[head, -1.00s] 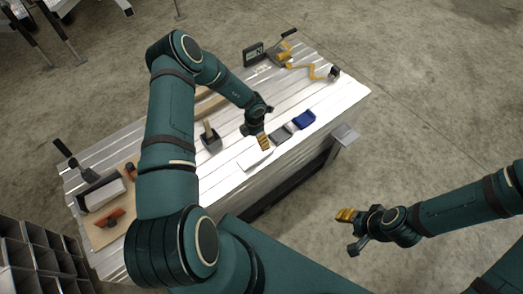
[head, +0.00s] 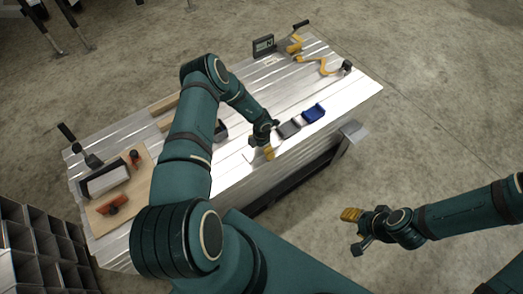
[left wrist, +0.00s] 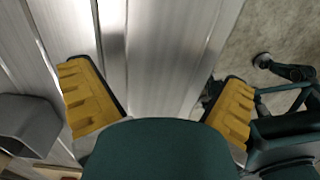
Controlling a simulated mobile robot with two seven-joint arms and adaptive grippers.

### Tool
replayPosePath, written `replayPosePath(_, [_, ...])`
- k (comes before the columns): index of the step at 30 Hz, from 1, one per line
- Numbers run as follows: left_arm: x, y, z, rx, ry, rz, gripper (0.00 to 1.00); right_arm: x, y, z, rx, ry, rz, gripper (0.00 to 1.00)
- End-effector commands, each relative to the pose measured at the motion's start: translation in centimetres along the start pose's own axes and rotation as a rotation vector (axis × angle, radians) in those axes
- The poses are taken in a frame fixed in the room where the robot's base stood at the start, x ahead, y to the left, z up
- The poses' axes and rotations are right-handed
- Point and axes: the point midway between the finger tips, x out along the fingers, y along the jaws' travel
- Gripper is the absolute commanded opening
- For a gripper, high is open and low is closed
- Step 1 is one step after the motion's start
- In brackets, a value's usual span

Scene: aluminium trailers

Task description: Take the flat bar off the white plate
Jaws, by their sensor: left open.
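My left gripper (head: 265,152) is open and low over the front edge of the silver table. In the left wrist view its two yellow fingers (left wrist: 160,102) stand wide apart with nothing held between them. The white plate (head: 250,157) is a pale patch beside the left gripper in the head view, partly hidden by it and hard to tell from the bright tabletop. I cannot make out the flat bar clearly in either view. My right gripper (head: 353,231) is open and empty, out over the floor to the right of the table.
A grey bin (head: 288,128) and a blue bin (head: 314,113) sit right of my left gripper. A wooden board (head: 117,207) with orange-handled tools lies at the left. Grey racks (head: 35,240) are lower left.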

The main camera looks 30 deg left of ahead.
Motion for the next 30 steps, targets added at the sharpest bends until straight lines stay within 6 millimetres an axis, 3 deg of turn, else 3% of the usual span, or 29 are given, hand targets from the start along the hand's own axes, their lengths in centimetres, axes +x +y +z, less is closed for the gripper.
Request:
replayPosePath(7, [0.5,0.0,0.0,0.000,-0.001,0.001,1.00,0.1,0.0,0.0,0.000,0.001,0.000,0.47])
replayPosePath(8, [0.5,0.0,0.0,0.000,-0.001,0.001,0.96,0.1,0.0,0.0,0.000,0.001,0.000,0.47])
replayPosePath(12, [0.5,0.0,0.0,-0.001,-0.001,0.001,0.47,0.1,0.0,0.0,0.000,0.001,0.000,0.47])
replayPosePath(15, [0.5,0.0,0.0,-0.001,-0.001,0.001,0.19,0.1,0.0,0.0,0.000,0.001,0.000,0.47])
replayPosePath(23, [0.2,0.1,0.1,-0.001,-0.002,0.002,0.19,0.1,0.0,0.0,0.000,0.001,0.000,0.47])
replayPosePath(30, [-3.0,0.2,0.1,-0.002,-0.003,0.002,0.19,-0.8,-0.3,0.0,0.001,-0.003,0.000,0.47])
